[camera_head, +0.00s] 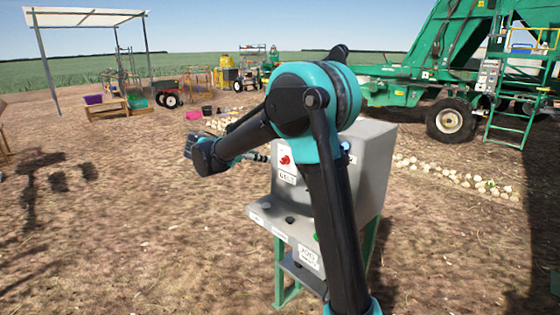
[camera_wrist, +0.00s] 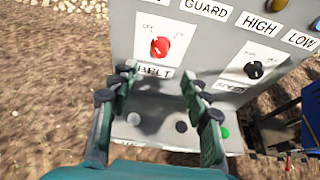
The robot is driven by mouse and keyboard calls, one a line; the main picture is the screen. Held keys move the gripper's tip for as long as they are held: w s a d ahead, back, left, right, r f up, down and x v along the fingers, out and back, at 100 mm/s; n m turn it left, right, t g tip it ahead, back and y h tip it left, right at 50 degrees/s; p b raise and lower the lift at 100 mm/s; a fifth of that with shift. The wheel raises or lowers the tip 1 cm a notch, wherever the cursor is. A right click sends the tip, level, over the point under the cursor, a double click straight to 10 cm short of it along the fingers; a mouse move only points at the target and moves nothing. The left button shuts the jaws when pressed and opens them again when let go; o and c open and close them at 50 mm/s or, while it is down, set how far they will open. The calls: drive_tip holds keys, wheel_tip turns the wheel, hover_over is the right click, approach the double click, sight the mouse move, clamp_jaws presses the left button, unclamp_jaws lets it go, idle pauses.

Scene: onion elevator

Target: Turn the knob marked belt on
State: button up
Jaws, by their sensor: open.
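The red belt knob (camera_wrist: 160,46) sits on a white plate with an OFF mark, above the BELT label (camera_wrist: 154,72) on the grey control box. The knob also shows in the head view (camera_head: 285,160) on the left of the box. My gripper (camera_wrist: 158,76) is open, with one finger on each side of the BELT label in the wrist view. Its fingertips appear just below the knob, with nothing between them. I cannot tell the exact gap to the panel. In the head view my gripper (camera_head: 262,157) is small beside the panel, and my arm hides part of the box.
A black knob (camera_wrist: 253,70) is on the right, with GUARD, HIGH and LOW labels above. A green machine (camera_head: 400,85) stands behind.

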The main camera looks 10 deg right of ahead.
sight(282, 160)
drive_tip(key=x, duration=1.2)
drive_tip(key=shift+w+d+f, duration=0.15)
drive_tip(key=shift+d+f, duration=0.05)
drive_tip(key=shift+d, duration=0.15)
clamp_jaws()
